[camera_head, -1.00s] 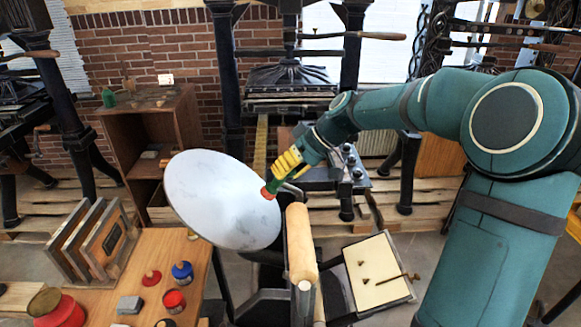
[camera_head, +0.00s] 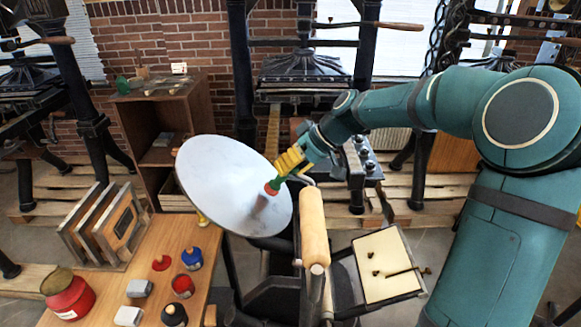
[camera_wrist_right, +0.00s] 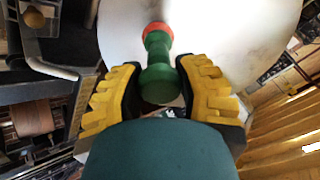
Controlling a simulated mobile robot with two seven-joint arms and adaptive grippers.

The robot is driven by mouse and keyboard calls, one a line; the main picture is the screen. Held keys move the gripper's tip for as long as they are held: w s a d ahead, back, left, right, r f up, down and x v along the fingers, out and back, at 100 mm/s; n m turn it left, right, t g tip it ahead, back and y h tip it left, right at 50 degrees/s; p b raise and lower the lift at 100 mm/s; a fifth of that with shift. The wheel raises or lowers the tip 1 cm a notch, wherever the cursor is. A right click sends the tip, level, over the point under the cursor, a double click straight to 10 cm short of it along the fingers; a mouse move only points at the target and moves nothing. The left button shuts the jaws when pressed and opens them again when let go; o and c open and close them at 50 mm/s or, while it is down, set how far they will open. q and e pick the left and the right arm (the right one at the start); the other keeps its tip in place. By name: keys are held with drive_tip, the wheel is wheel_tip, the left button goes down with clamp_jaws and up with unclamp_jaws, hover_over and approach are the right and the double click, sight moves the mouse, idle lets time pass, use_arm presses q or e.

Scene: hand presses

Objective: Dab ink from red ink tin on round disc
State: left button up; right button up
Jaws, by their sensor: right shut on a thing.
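My right gripper (camera_head: 287,163) has yellow fingers and is shut on a green dabber (camera_head: 276,183) with a red-orange head. In the right wrist view the dabber (camera_wrist_right: 158,70) sits between the fingers, its head over the disc (camera_wrist_right: 120,42). The large pale round disc (camera_head: 215,180) is tilted. The dabber's head is at its right part, touching or very close; I cannot tell which. A faint dark smear or reflection shows just below the head. The small red ink tin (camera_head: 182,286) stands on the wooden table at lower left. My left gripper is not in view.
On the table (camera_head: 150,292) are a blue tin (camera_head: 192,258), a dark tin (camera_head: 174,315), a red lid (camera_head: 161,263), grey blocks and a larger red can (camera_head: 68,293). A wooden roller (camera_head: 313,225) stands right of the disc, near the press bed (camera_head: 385,262).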

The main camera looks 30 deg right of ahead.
drive_tip(key=shift+w+a+f+b, duration=0.15)
drive_tip(key=shift+a+f+b, duration=0.15)
drive_tip(key=shift+f+b, duration=0.2)
idle(1.4)
drive_tip(key=shift+d+r, duration=0.25)
drive_tip(key=shift+r, duration=0.2)
drive_tip(key=p+v, duration=0.2)
drive_tip(key=v, duration=0.3)
drive_tip(key=shift+w+r+p, duration=0.1)
drive_tip(key=shift+r+p, duration=0.05)
drive_tip(key=shift+p, duration=0.15)
drive_tip(key=s+a+r+p, duration=0.3)
drive_tip(key=a+r+p, duration=0.2)
drive_tip(key=a+p, duration=0.15)
drive_tip(key=w+a+f+b, duration=0.1)
drive_tip(key=a+f+b, duration=0.2)
drive_tip(key=a+f, duration=0.1)
drive_tip(key=shift+w+a+f, duration=0.3)
drive_tip(key=shift+w+a, duration=0.1)
drive_tip(key=shift+a, duration=0.05)
